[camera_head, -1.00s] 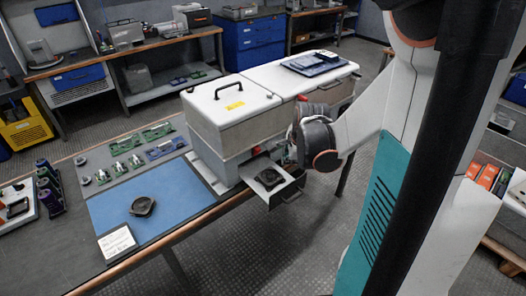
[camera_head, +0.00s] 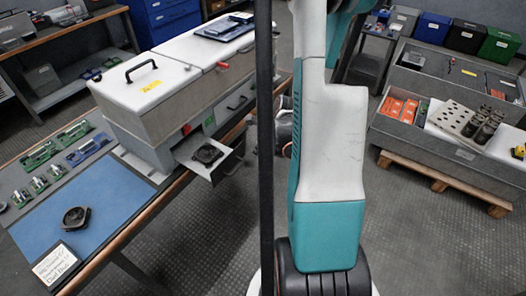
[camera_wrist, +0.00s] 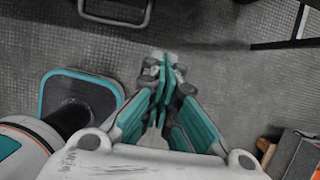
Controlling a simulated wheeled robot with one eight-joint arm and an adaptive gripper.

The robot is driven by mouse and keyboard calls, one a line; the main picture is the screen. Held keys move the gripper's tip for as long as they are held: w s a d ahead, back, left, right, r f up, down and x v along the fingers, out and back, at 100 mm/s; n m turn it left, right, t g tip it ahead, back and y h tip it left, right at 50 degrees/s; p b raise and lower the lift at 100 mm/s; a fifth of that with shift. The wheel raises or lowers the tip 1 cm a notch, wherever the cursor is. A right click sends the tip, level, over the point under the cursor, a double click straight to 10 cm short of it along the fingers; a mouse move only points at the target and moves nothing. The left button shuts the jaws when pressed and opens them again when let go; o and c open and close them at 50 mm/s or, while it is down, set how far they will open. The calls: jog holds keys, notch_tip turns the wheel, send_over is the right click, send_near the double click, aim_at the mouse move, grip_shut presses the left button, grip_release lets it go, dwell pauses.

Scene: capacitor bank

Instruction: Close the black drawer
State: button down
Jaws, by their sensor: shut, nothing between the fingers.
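The drawer (camera_head: 229,166) stands pulled out from the lower front of the grey-and-white cabinet (camera_head: 179,108) in the head view. Its front looks dark grey, and a round dark part (camera_head: 207,154) lies inside. My gripper (camera_wrist: 163,68) is shut and empty in the wrist view, pointing down over the grey floor. In the head view my own arm hides most of the gripper. It is to the right of the drawer and apart from it. A light-edged dark frame (camera_wrist: 116,12) shows at the top of the wrist view; I cannot tell whether it is the drawer.
The workbench with a blue mat (camera_head: 70,215), a dark part and green boards is at the left. A pallet with grey bins (camera_head: 440,130) stands at the right. Open floor (camera_head: 215,255) lies in front of the bench.

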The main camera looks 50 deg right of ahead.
jog(key=w+f+b, duration=0.2)
jog(key=w+f, duration=0.1)
jog(key=w, duration=0.2)
jog(key=shift+w+a+f, duration=0.15)
jog(key=shift+w+a, duration=0.05)
jog(key=shift+a, duration=0.05)
jog(key=shift+w+d, duration=0.1)
